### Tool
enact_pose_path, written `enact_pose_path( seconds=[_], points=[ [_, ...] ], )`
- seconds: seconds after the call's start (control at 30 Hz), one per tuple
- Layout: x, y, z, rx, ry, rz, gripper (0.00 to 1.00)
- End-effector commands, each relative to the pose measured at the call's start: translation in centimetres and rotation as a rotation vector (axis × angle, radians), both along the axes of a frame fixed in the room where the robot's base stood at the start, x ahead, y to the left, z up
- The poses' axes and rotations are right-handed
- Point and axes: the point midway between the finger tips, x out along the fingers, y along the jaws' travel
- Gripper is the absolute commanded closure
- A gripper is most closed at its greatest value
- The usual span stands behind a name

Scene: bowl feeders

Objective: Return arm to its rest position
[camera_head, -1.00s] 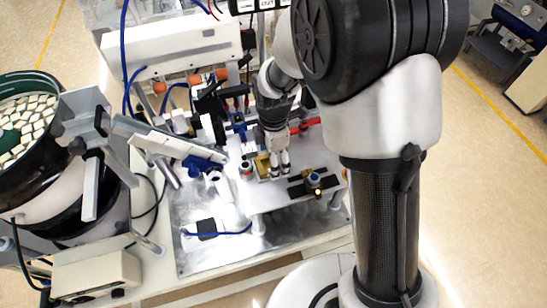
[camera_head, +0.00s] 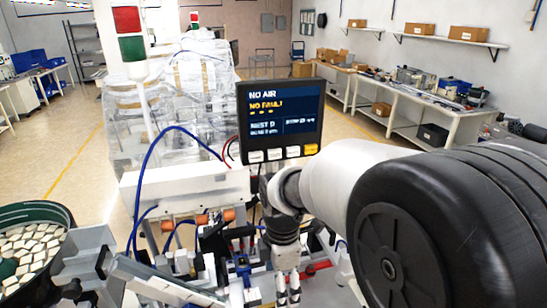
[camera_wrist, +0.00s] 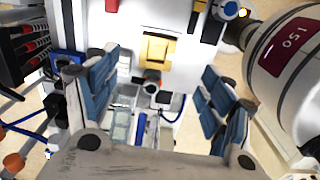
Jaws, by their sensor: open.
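My gripper (camera_head: 288,290) points down over the feeder machine, near the bottom edge of the head view. In the wrist view my gripper (camera_wrist: 160,98) shows its two blue-padded fingers wide apart with nothing between them. Beyond the fingers lie a white plate with a yellow block (camera_wrist: 158,48) and a dark round part below it. My arm crosses the right side of the head view, with its large black joint in the lower right corner.
A monitor (camera_head: 280,118) reading "NO AIR" and "NO FAULT" stands just behind my arm. A bowl feeder (camera_head: 30,212) with pale parts is at left. A signal tower (camera_head: 128,45) and wrapped pallets (camera_head: 190,85) stand behind. A workbench (camera_head: 425,110) lines the right wall.

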Motion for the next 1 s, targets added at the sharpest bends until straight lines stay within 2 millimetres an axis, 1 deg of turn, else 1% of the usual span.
enact_pose_path(
  seconds=[0.07,0.17,0.27,0.3,0.37,0.4,0.5,0.6,0.7,0.83,1.0],
  points=[
    [-0.8,-1.1,1.0,0.009,-0.027,-0.098,0.25],
    [-2.7,-3.1,2.7,0.032,-0.072,-0.308,0.25],
    [-5.4,-5.3,4.2,0.068,-0.120,-0.566,0.25],
    [-6.5,-6.1,4.6,0.084,-0.139,-0.671,0.25],
    [-8.3,-7.3,5.0,0.113,-0.165,-0.825,0.25],
    [-9.6,-8.0,5.1,0.133,-0.182,-0.930,0.25],
    [-12.6,-9.6,5.1,0.193,-0.221,-1.184,0.25],
    [-15.4,-10.8,4.5,0.255,-0.251,-1.410,0.25],
    [-17.4,-11.6,3.8,0.309,-0.270,-1.588,0.25],
    [-18.9,-12.1,3.1,0.356,-0.280,-1.726,0.25],
    [-19.3,-12.2,3.0,0.373,-0.282,-1.779,0.25]
  ],
)
